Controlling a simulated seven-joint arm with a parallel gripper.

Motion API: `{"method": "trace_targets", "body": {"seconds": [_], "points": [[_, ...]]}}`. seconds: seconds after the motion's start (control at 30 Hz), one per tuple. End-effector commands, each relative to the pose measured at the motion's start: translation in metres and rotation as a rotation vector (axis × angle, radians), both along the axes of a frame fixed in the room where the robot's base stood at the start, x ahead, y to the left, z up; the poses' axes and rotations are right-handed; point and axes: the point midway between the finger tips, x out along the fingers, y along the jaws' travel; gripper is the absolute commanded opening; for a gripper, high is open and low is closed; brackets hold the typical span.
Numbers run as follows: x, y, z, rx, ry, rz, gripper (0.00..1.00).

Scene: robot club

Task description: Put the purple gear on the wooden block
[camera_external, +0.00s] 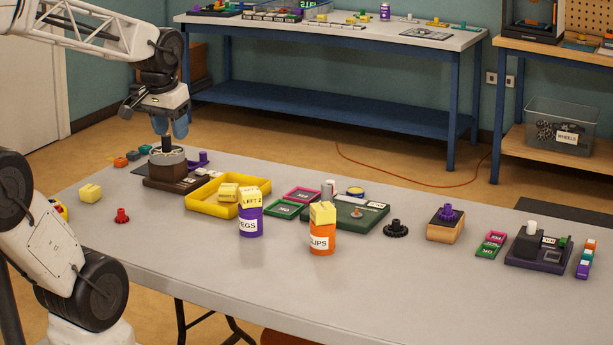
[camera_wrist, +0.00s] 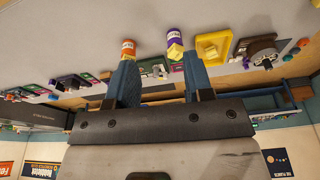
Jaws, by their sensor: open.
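A purple gear (camera_external: 446,212) sits on top of the wooden block (camera_external: 443,230), toward the right of the table in the external view. The block is light wood with a dark upper face. Another small purple piece (camera_external: 199,159) lies at the far left, behind the dark device with a round grey top. My gripper (camera_external: 171,128) is raised above that device, well left of the block. In the wrist view my gripper (camera_wrist: 157,68) has its blue fingers apart with nothing between them. I cannot clearly make out the gear or block there.
A yellow tray (camera_external: 213,208) holds a yellow block. A purple canister (camera_external: 250,223) and an orange canister (camera_external: 322,238) stand at the middle, each topped by a yellow block. A black gear (camera_external: 396,229) lies left of the wooden block. The front of the table is clear.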

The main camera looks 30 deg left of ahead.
Motion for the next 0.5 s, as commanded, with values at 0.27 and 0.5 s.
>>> {"method": "trace_targets", "body": {"seconds": [0.27, 0.5], "points": [[-0.023, 0.006, -0.01, -0.007, -0.008, 0.047, 0.47], [-0.023, 0.006, -0.01, -0.007, -0.008, 0.048, 0.47]]}}
